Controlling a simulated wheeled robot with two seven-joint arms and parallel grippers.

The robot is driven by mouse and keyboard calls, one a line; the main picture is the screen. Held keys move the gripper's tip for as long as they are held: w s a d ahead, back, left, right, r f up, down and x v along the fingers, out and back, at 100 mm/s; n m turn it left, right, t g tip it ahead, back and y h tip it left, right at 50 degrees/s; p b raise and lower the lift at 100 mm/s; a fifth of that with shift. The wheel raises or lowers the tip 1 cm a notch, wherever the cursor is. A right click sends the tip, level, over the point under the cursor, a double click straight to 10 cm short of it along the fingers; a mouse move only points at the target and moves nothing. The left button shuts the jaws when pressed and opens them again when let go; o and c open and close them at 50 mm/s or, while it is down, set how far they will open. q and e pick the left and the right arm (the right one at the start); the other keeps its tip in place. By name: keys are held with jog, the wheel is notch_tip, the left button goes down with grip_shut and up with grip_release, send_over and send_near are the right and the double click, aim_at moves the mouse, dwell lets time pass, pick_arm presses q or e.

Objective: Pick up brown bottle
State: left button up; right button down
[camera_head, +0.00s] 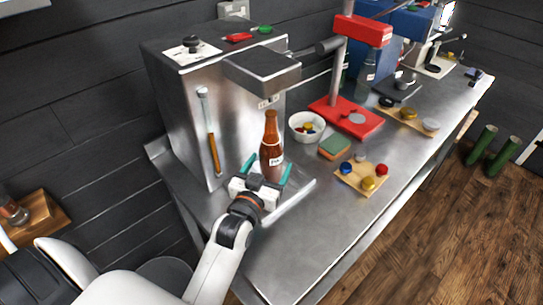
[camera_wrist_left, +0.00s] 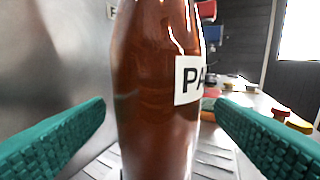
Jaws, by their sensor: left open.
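The brown bottle (camera_head: 271,145) stands upright on the metal drip grate under the head of a steel filling machine, with a white label on its front. My left gripper (camera_head: 267,168) is open, its teal fingers on either side of the bottle's lower part. In the left wrist view the bottle (camera_wrist_left: 155,90) fills the middle, very close, between the two open teal fingers (camera_wrist_left: 160,135). A gap shows between each finger and the glass. The bottle's top and base are outside the wrist view. My right gripper is not in view.
The steel machine (camera_head: 180,120) stands close behind and left of the bottle. A white bowl (camera_head: 294,133), a green-orange sponge (camera_head: 334,147), and a wooden board (camera_head: 350,180) with colored caps lie to the right. The front of the steel counter (camera_head: 300,245) is clear.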

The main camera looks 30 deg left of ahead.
aim_at(274, 154)
pick_arm(q)
jog(key=w, duration=0.2)
jog(key=w+p, duration=0.1)
jog(key=shift+w+a+r, duration=0.3)
jog(key=shift+w, duration=0.05)
jog(key=shift+w+f, duration=0.15)
jog(key=shift+w, duration=0.1)
jog(key=shift+s, duration=0.1)
jog(key=c, duration=1.3)
jog(key=shift+c, duration=0.9)
jog(key=shift+r, duration=0.25)
